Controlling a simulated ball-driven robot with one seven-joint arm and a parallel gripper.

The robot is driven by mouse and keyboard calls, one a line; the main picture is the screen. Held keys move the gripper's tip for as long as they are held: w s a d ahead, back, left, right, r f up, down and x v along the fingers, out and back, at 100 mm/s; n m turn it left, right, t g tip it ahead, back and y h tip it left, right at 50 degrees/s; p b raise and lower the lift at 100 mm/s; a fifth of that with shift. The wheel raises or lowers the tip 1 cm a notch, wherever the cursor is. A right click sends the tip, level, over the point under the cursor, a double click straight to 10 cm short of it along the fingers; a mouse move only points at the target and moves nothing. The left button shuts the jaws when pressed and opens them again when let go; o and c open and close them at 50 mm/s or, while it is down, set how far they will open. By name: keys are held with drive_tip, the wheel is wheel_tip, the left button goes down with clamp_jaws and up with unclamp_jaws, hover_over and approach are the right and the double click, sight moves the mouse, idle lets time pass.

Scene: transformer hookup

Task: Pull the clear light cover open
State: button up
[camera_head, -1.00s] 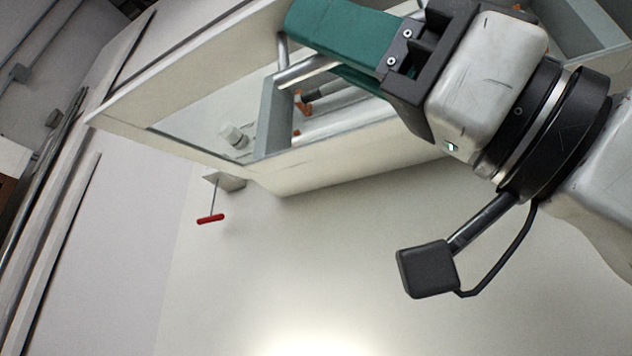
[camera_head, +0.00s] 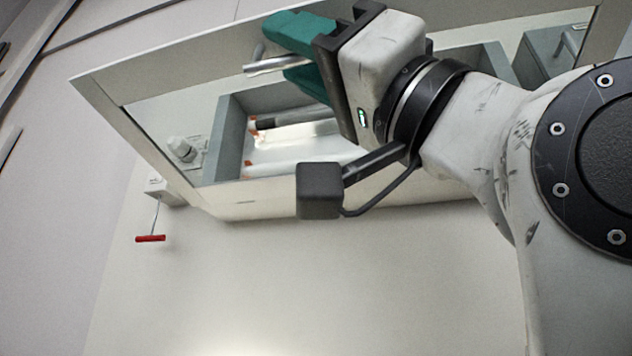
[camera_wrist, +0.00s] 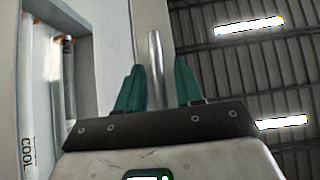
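The clear light cover, with a pale frame (camera_head: 150,77), shows at the top of the head view, on a pale wall box. Inside parts show through it or past it; I cannot tell whether it stands ajar. A round metal handle bar (camera_head: 278,65) sticks out by my gripper (camera_head: 284,53). The gripper's two green fingers are apart, one on each side of the bar. In the wrist view the bar (camera_wrist: 155,70) stands between the fingers (camera_wrist: 158,85), with a visible gap to the right finger. Contact with the left finger is unclear.
A red T-shaped handle (camera_head: 150,238) hangs below the box's left corner. A white knob-like fitting (camera_head: 183,149) and grey-framed compartments (camera_head: 228,135) show inside the box. The wall below is bare. Ceiling lights (camera_wrist: 250,25) show at right in the wrist view.

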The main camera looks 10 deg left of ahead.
drive_tip(key=b+v, duration=0.6)
drive_tip(key=v, duration=0.6)
drive_tip(key=shift+d+b, duration=0.2)
drive_tip(key=shift+b, duration=0.15)
idle(0.8)
drive_tip(key=shift+f, duration=0.1)
